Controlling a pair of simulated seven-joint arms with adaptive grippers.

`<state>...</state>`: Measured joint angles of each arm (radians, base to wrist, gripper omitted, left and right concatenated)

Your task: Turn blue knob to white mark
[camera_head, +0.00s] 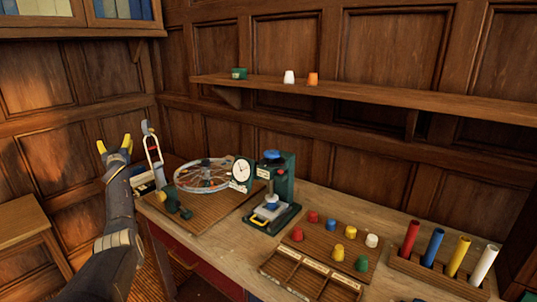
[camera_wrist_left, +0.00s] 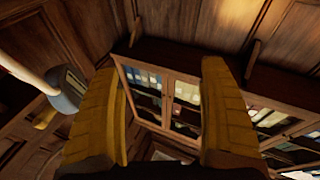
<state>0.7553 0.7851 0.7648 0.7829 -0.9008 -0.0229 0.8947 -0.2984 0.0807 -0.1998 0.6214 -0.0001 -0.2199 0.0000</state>
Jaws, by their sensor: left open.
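A green press-like stand (camera_head: 285,188) stands on the wooden bench, with a round blue knob (camera_head: 271,155) on its top. Another blue part (camera_head: 272,202) sits lower on the stand, above a yellow-handled base piece. I cannot make out a white mark at this size. My left gripper (camera_head: 114,146) is open and empty, raised beyond the bench's left edge and well apart from the stand. Its yellow fingers (camera_wrist_left: 162,70) show wide apart in the left wrist view, with nothing between them; neither knob shows clearly there. My right gripper is not in view.
A white dial (camera_head: 241,170), a spoked wheel (camera_head: 202,174) and a metal upright (camera_head: 153,155) stand between my left gripper and the stand. Coloured caps on a board (camera_head: 320,238) and several coloured cylinders in a rack (camera_head: 413,268) lie right. A shelf (camera_head: 400,95) runs above.

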